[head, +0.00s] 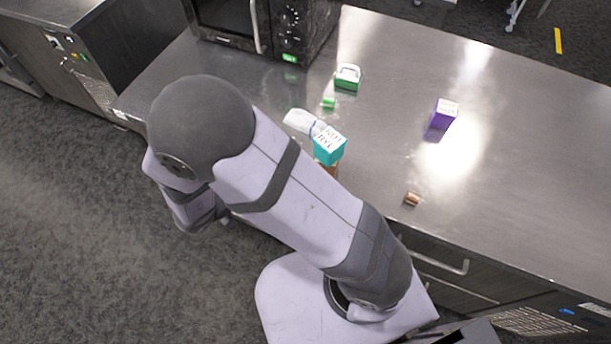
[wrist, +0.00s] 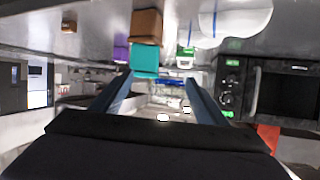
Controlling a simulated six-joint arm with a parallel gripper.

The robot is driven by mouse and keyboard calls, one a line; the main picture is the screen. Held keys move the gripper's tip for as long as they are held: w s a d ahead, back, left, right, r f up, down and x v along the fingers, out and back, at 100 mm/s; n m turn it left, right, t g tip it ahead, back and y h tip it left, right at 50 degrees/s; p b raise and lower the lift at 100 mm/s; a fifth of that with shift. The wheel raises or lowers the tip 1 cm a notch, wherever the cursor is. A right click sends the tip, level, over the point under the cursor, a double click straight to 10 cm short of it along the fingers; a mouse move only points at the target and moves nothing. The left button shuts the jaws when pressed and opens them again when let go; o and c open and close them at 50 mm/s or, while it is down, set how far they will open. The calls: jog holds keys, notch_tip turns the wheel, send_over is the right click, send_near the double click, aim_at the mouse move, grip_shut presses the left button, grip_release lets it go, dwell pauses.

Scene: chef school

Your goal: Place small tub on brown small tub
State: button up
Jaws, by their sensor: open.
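A small green tub (head: 329,102) stands on the steel counter, left of centre in the head view. The small brown tub (head: 412,198) lies near the counter's front edge. It also shows in the upside-down wrist view at the upper left (wrist: 69,26). Both tubs are apart from my gripper. My gripper (wrist: 158,77) is open, with nothing between its two fingers. The arm hides it in the head view.
A teal box (head: 329,149) sits on a brown box (wrist: 147,25) beside a white bag (head: 299,121). A green-and-white handled box (head: 348,77), a purple box (head: 444,114) and a microwave (head: 285,30) stand farther back. The counter's right side is clear.

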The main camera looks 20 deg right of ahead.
jog(key=w+a+n+t+y, duration=0.1)
jog(key=w+a+n+y, duration=0.6)
jog(key=w+a+y, duration=0.4)
jog(key=s+d+n+g, duration=0.3)
jog(key=s+d, duration=0.3)
jog(key=s, duration=0.4)
jog(key=s+d+n+g+y, duration=0.1)
jog(key=s+d+n+g, duration=0.2)
jog(key=s+d, duration=0.4)
jog(key=s+g, duration=0.1)
jog(key=s, duration=0.2)
jog(key=shift+s+d+f, duration=0.2)
jog(key=shift+d, duration=0.05)
notch_tip(320, 180, down, 16)
jog(key=b, duration=1.6)
jog(key=shift+f, duration=0.2)
